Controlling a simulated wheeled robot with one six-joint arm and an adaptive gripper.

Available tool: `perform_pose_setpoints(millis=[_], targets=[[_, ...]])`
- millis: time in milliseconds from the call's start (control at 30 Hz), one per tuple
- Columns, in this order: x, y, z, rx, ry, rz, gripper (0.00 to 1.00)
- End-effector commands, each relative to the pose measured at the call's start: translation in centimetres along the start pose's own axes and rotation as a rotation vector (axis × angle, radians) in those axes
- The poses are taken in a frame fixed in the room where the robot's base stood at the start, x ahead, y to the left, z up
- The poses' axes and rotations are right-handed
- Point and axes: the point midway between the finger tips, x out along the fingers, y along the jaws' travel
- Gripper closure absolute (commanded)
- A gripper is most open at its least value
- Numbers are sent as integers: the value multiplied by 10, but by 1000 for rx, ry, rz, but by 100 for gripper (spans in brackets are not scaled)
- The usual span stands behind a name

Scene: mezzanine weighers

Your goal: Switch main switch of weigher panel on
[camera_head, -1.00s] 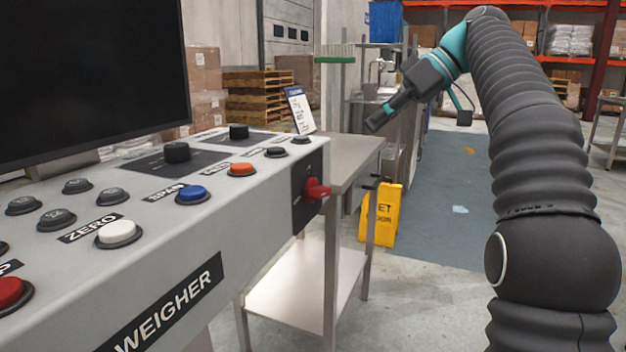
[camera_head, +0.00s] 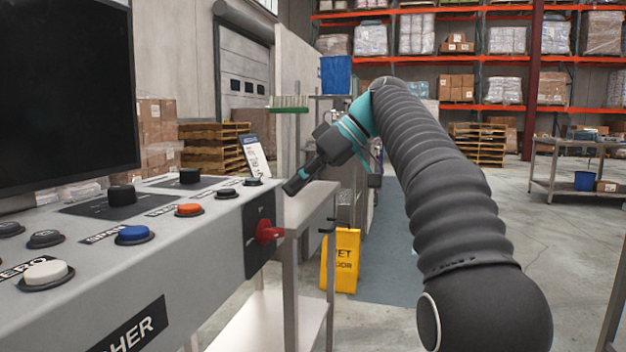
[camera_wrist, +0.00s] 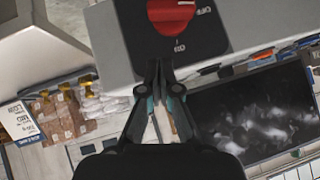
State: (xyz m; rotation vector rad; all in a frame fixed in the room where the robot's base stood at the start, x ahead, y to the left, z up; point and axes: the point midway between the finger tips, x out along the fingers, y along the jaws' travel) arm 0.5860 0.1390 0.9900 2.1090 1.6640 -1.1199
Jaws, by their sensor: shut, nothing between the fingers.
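The weigher panel (camera_head: 150,270) is a grey console at the left of the head view, with a black screen behind it. Its main switch (camera_head: 268,232) is a red rotary handle on a black plate on the console's right end face. In the wrist view the red switch (camera_wrist: 172,14) is at the top on its black plate, with OFF and ON lettering. My gripper (camera_head: 291,187) is shut and empty, above and slightly right of the switch in the head view. In the wrist view my gripper (camera_wrist: 160,68) points toward the plate's edge, just below the switch. Contact cannot be told.
A steel table (camera_head: 310,205) stands right behind the panel's end. A yellow wet-floor sign (camera_head: 341,262) is on the floor beyond. Blue (camera_head: 133,235), orange (camera_head: 189,210) and white (camera_head: 45,273) buttons sit on the panel top. Open floor lies to the right.

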Motion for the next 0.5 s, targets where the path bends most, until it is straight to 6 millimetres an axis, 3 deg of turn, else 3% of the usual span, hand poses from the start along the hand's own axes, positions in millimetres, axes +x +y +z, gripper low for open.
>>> perform_pose_setpoints(millis=[133, 500], targets=[[30, 0, 3, 0, -1, -1, 100], [51, 0, 28, 1, 0, 0, 100]])
